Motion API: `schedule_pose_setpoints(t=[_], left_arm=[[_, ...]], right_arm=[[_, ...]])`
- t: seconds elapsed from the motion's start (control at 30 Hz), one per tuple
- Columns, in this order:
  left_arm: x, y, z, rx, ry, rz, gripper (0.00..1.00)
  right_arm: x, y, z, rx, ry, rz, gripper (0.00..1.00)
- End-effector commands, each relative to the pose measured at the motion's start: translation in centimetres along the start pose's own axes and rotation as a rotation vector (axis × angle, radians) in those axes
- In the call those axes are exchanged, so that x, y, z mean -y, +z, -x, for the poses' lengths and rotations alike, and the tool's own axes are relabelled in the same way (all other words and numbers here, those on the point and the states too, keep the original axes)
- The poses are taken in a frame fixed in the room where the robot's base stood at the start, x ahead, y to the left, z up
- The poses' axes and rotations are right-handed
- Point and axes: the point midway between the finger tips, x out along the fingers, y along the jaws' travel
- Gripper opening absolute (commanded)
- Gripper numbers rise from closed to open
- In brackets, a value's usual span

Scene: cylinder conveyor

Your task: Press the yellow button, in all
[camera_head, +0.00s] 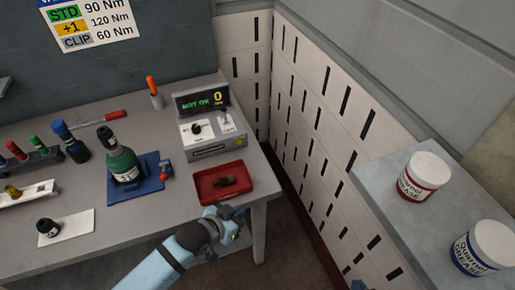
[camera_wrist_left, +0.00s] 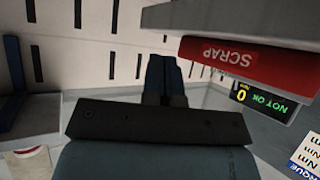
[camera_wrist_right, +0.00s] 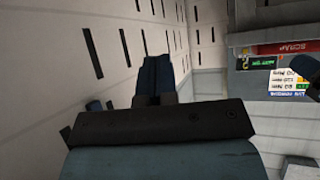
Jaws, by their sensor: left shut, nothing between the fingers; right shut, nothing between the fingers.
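A grey control box (camera_head: 209,124) stands at the table's back right, with a dark knob, a small switch and a display (camera_head: 202,98) reading "NOT OK" and a yellow 0. The display also shows in the left wrist view (camera_wrist_left: 258,101). My left gripper (camera_head: 236,211) is shut and empty at the table's front right, just in front of the red scrap tray (camera_head: 204,194). My right gripper (camera_wrist_right: 157,74) is shut and empty, pointing at the slotted wall; the tray and display appear small to its right.
A rack of screwdrivers (camera_head: 38,158) and a black-capped piece (camera_head: 47,228) are left. A dark brown part lies in the red tray. Two grease tubs (camera_head: 422,176) sit on a right ledge. The slotted wall (camera_head: 300,110) closes the right side.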

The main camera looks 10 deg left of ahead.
Motion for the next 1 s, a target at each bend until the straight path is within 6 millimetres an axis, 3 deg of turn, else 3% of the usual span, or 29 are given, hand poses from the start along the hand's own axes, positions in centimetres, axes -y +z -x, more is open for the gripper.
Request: schedule_pose_setpoints(t=[0.03,0.2,0.5,0.73,1.0], left_arm=[[0.3,-1.0,-1.3,0.000,0.018,-0.032,0.00],[0.6,-4.3,-3.9,0.038,0.071,-0.123,0.00],[3.1,-8.8,-6.7,0.155,0.085,-0.304,0.00],[7.1,-11.4,-7.4,0.276,0.023,-0.431,0.00],[12.1,-13.7,-6.6,0.402,-0.083,-0.518,0.00]], right_arm=[[0.0,0.7,-0.6,-0.001,-0.001,0.001,0.00],[0.2,1.6,-1.6,-0.006,-0.006,0.000,0.00],[0.6,3.6,-3.0,-0.005,-0.013,-0.005,0.00],[0.6,5.3,-4.0,-0.001,-0.017,-0.002,0.00],[1.0,6.5,-4.9,-0.001,-0.026,-0.002,0.00]])
